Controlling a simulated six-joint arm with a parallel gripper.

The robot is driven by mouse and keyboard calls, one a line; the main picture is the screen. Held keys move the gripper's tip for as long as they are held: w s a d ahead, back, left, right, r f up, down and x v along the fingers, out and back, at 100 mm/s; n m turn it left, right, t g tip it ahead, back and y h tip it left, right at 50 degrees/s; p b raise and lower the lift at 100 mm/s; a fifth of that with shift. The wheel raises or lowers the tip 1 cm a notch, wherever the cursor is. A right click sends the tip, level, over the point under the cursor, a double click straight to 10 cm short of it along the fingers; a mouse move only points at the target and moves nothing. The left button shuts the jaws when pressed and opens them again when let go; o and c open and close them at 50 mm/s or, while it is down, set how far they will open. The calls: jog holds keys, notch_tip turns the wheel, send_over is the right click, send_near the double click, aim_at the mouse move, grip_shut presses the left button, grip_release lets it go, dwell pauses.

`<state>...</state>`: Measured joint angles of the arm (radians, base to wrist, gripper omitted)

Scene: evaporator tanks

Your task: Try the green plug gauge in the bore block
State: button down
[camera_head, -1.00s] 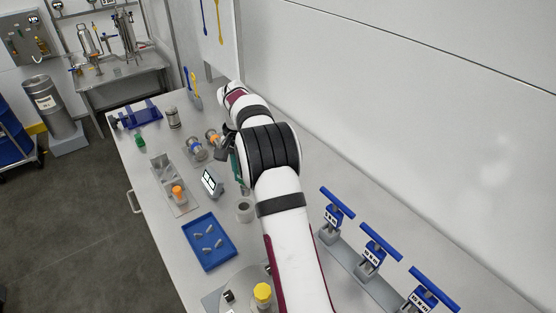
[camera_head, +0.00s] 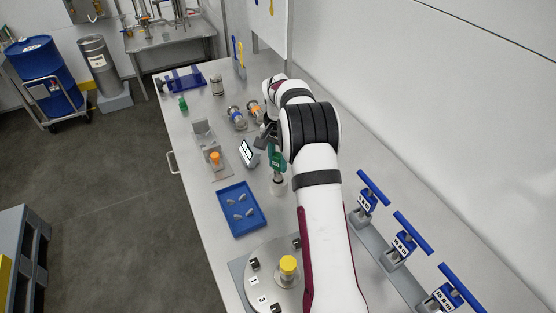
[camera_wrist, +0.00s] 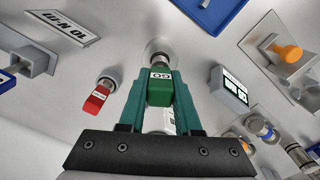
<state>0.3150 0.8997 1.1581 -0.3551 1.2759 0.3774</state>
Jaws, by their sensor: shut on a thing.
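The green plug gauge (camera_wrist: 159,90), marked GO, is held between the teal fingers of my gripper (camera_wrist: 158,85). In the head view, the gauge (camera_head: 277,157) points down with its grey tip at the top of a short pale cylinder (camera_head: 280,188), which seems to be the bore block. In the wrist view, the round top of this block (camera_wrist: 152,47) shows behind the tip. I cannot tell how far the tip is inside the bore.
A blue tray (camera_head: 239,225) with several small parts and a small display (camera_head: 248,152) are close by on the left. A turntable with a yellow-capped piece (camera_head: 288,267) is nearer. Blue T-handled tools (camera_head: 371,190) stand in a row on the right.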

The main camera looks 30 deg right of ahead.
aim_at(278, 172)
jog(key=shift+f, duration=2.25)
dwell(1.5)
dwell(0.4)
jog(key=c, duration=0.5)
grip_release()
